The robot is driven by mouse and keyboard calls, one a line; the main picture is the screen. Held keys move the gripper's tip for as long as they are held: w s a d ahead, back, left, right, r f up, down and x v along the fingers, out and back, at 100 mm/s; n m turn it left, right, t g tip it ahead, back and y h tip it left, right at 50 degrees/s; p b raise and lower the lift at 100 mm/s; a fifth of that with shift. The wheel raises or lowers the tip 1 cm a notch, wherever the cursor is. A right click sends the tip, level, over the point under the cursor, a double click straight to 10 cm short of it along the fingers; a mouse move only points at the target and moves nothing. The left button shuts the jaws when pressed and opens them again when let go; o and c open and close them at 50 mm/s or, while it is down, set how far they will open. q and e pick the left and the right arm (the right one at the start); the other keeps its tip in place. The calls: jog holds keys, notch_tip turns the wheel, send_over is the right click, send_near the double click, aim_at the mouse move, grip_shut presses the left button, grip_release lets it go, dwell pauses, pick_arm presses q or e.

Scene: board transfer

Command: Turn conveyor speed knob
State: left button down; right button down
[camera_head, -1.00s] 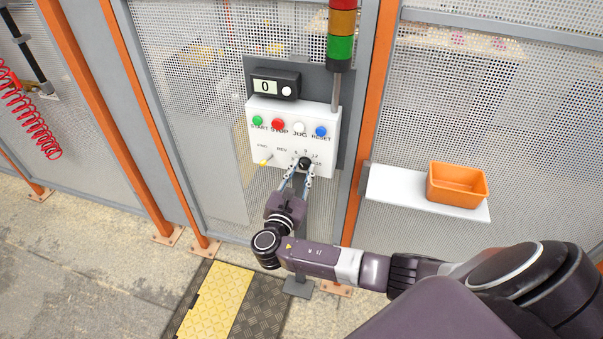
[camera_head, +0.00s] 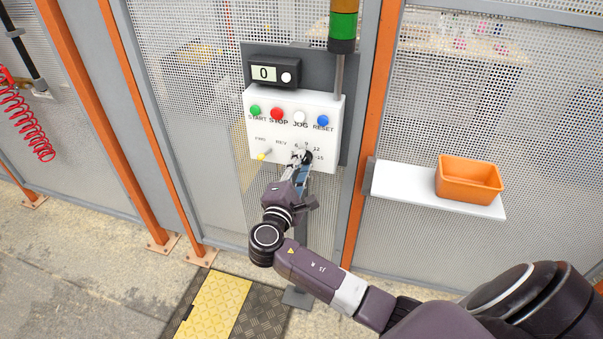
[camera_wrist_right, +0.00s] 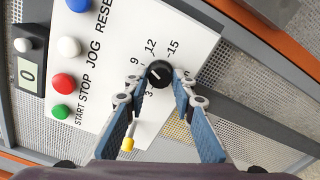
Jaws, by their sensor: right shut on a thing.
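The black speed knob (camera_head: 306,157) is on the lower right of the white control panel (camera_head: 274,136), inside a printed scale. In the right wrist view the knob (camera_wrist_right: 159,73) sits between the fingertips, with its white pointer line aslant. My right gripper (camera_head: 302,163) is shut on the knob, and its fingers reach up to it from below. The right gripper (camera_wrist_right: 158,85) also shows in the wrist view with a fingertip on each side of the knob. The display (camera_head: 264,74) above the panel reads 0. My left gripper is out of view.
Green, red, white and blue buttons (camera_head: 277,114) line the panel above the knob. A yellow-tipped lever (camera_head: 262,156) is left of it. An orange bin (camera_head: 468,180) stands on a white shelf (camera_head: 408,190) at right. Orange posts and mesh fencing surround the panel.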

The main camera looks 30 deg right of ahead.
jog(key=m+b, duration=0.3)
jog(key=shift+f, duration=0.2)
jog(key=shift+r+m+b, duration=0.15)
jog(key=shift+m+b, duration=0.45)
jog(key=shift+r, duration=0.1)
jog(key=c, duration=1.6)
grip_release()
jog(key=v, duration=1.2)
